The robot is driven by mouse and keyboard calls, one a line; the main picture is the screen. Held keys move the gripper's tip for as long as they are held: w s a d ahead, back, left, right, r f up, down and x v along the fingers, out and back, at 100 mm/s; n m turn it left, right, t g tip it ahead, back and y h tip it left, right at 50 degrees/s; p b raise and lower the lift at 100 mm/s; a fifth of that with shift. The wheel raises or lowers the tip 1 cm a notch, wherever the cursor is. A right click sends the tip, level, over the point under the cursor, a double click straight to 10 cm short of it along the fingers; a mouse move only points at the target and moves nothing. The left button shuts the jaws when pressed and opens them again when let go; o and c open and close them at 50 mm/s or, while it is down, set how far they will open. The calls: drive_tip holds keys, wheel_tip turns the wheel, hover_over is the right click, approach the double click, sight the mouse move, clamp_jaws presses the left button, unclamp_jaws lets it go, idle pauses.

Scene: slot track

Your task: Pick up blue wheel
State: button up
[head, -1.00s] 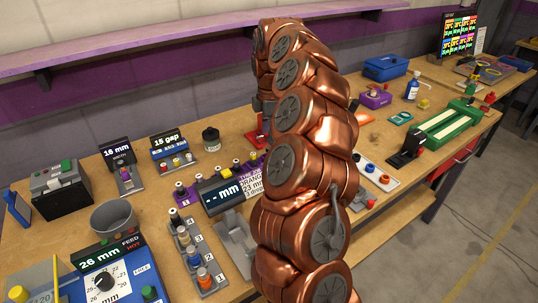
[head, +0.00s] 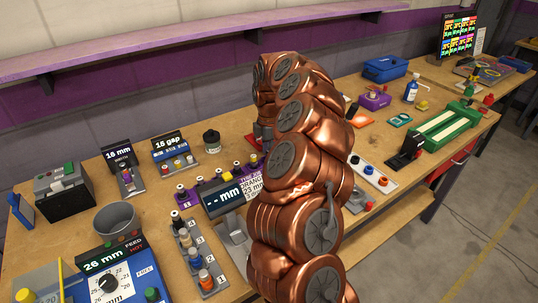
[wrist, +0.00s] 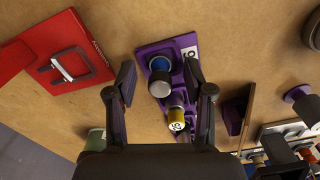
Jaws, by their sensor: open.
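In the wrist view a purple holder (wrist: 150,52) lies between and beyond my fingers. It bears a grey-topped round piece with a blue band (wrist: 160,80) and a yellow-topped piece (wrist: 176,122) closer to my palm. My gripper (wrist: 160,82) is open, with one finger on each side of the holder, and holds nothing. I cannot tell whether the blue-banded piece is the blue wheel. In the head view a blue round piece (head: 369,170) sits on a white tray, right of my arm. My arm hides most of the gripper's surroundings there.
A red plate with a grey frame (wrist: 70,68) lies left of the holder in the wrist view. A purple block (wrist: 234,112) and a round-topped post (wrist: 300,96) stand to its right. In the head view a display box (head: 222,196) and numbered pegs (head: 193,258) stand left of my arm.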

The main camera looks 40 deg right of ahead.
drive_tip(key=shift+c, duration=0.3)
clamp_jaws()
